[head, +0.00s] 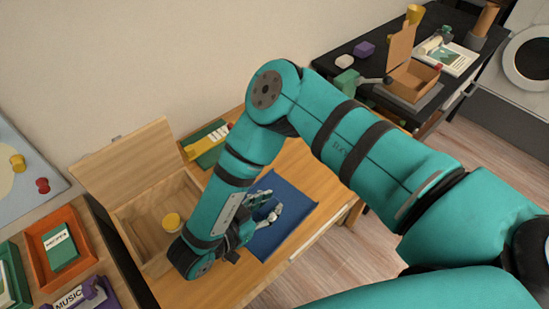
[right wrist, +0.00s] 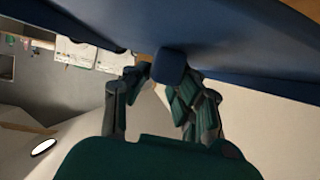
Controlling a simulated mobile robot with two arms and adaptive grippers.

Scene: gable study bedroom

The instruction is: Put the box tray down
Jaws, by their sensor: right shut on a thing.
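The blue box tray (head: 294,205) is a flat panel above or on the wooden desk (head: 225,285), right of the open wooden box (head: 125,215). I cannot tell whether it touches the desk. My right gripper (head: 268,212) is at its left part, with its fingers shut on it. In the right wrist view the tray (right wrist: 235,32) spans the top, and its small blue knob (right wrist: 168,67) sits between the fingers (right wrist: 160,92). The arm hides part of the tray and box. My left gripper is not in view.
A green and yellow item (head: 207,145) lies behind the tray. An orange tray (head: 55,245) is at left. A black table (head: 400,30) with a cardboard box (head: 408,78) stands back right.

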